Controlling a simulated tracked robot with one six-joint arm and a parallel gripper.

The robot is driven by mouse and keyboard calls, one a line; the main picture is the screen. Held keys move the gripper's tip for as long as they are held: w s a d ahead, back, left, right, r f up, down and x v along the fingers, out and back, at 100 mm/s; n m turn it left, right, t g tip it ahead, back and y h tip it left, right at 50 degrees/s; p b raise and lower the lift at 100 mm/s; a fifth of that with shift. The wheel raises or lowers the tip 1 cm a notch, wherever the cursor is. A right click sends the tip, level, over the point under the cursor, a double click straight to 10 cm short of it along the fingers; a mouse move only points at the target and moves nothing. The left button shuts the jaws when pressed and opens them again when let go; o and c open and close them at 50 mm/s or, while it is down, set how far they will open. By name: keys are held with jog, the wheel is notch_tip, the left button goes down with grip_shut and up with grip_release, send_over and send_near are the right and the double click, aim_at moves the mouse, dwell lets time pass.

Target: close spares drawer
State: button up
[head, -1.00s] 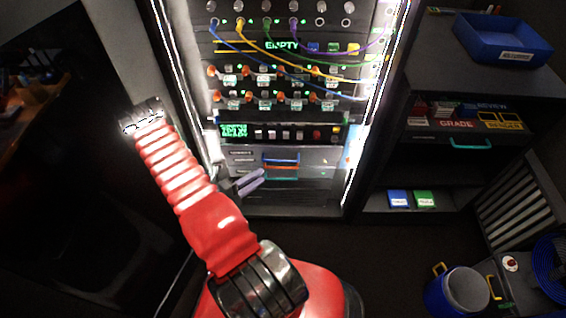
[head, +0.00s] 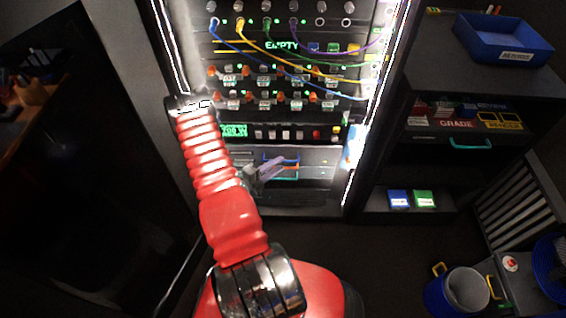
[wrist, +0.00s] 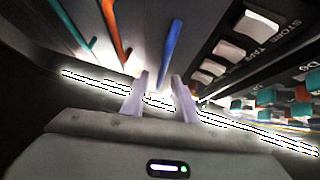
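Drawer fronts with coloured handles sit at the bottom of the rack. In the wrist view I see a blue handle (wrist: 170,52), an orange handle (wrist: 116,32) and a teal handle (wrist: 74,27). In the head view the blue handle (head: 288,161) is partly behind my gripper (head: 276,167). I cannot read which drawer is the spares drawer or tell how far any drawer stands out. My gripper (wrist: 160,92) is in front of these drawers. Its two pale fingers are apart with nothing between them, and the blue handle appears beyond their tips.
Above the drawers, the rack has a button row (head: 285,134), knobs and looping cables. Bright strips edge the rack. A dark shelf unit with a blue tray (head: 503,40) stands to the right. A blue bucket (head: 460,291) is on the floor at lower right. The floor before the rack is clear.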

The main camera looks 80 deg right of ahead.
jog(key=shift+x, duration=1.9)
grip_shut()
jog(key=shift+a+f, duration=0.1)
